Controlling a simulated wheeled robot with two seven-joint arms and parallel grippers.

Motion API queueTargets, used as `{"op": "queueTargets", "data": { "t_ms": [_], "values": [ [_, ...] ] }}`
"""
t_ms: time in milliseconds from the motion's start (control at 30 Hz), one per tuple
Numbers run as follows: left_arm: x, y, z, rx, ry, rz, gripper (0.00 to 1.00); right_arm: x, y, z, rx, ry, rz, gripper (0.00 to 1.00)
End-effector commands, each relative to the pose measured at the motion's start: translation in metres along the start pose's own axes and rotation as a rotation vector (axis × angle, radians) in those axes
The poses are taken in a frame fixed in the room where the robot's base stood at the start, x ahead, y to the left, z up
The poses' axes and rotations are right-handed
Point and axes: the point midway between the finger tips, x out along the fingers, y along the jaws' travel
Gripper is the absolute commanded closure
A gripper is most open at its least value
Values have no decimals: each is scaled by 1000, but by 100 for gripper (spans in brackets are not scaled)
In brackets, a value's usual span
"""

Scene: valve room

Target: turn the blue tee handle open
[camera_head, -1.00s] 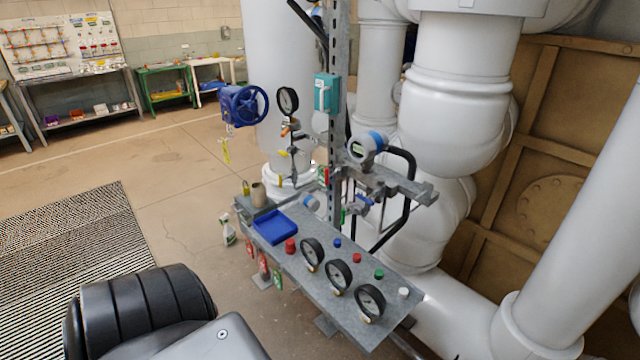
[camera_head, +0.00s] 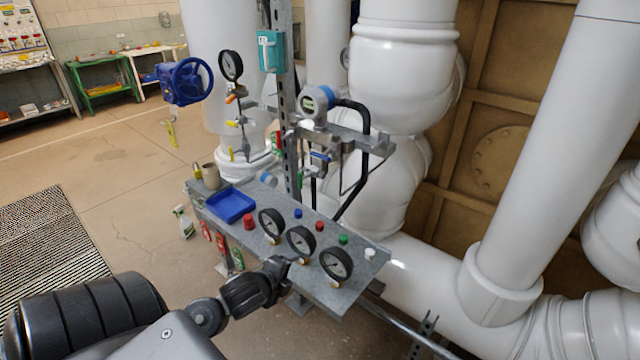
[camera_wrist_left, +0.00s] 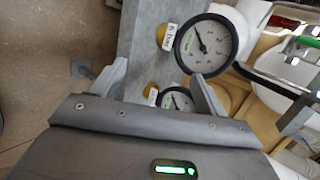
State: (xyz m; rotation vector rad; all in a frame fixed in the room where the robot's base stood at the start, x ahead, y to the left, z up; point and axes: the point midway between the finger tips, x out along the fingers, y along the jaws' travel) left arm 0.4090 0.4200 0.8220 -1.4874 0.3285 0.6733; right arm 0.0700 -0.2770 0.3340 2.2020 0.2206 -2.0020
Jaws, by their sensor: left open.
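The blue tee handle (camera_head: 320,156) shows in the head view on the small metal valve on the bracket beside the upright post, below the round transmitter. My left gripper (camera_head: 288,262) is low at the front edge of the grey panel, well below and nearer than the handle. In the left wrist view its two fingers (camera_wrist_left: 160,86) are spread apart with nothing held, in front of the panel gauges. I cannot make out the blue handle in the wrist view. My right gripper is in no view.
The sloping panel (camera_head: 350,277) carries several gauges, coloured buttons and a blue tray (camera_head: 230,205). A black curved pipe (camera_head: 362,150) stands right of the valve. A blue handwheel (camera_head: 191,81) is at the left. Thick white pipes fill the right.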

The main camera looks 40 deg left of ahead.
Motion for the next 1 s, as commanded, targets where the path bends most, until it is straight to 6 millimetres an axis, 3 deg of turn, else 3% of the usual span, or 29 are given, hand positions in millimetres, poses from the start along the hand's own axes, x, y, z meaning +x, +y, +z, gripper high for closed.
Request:
{"op": "queueTargets", "data": {
  "t_ms": [33,200,300,400,500,667,867,1000],
  "values": [
    [-5,-34,13,168,-8,-87,25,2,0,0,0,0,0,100],
    [-34,-139,38,741,-93,-355,25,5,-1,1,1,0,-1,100],
    [-58,-189,42,1045,-176,-487,25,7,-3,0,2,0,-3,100],
    [-79,-224,41,1277,-258,-581,25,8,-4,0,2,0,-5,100],
    [-93,-243,39,1416,-316,-635,25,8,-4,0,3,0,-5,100],
    [-100,-252,38,1489,-348,-660,25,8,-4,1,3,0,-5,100],
    [-94,-258,37,1484,-349,-660,25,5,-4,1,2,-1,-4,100],
    [-80,-271,34,1482,-349,-660,25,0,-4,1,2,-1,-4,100]
  ]
}}
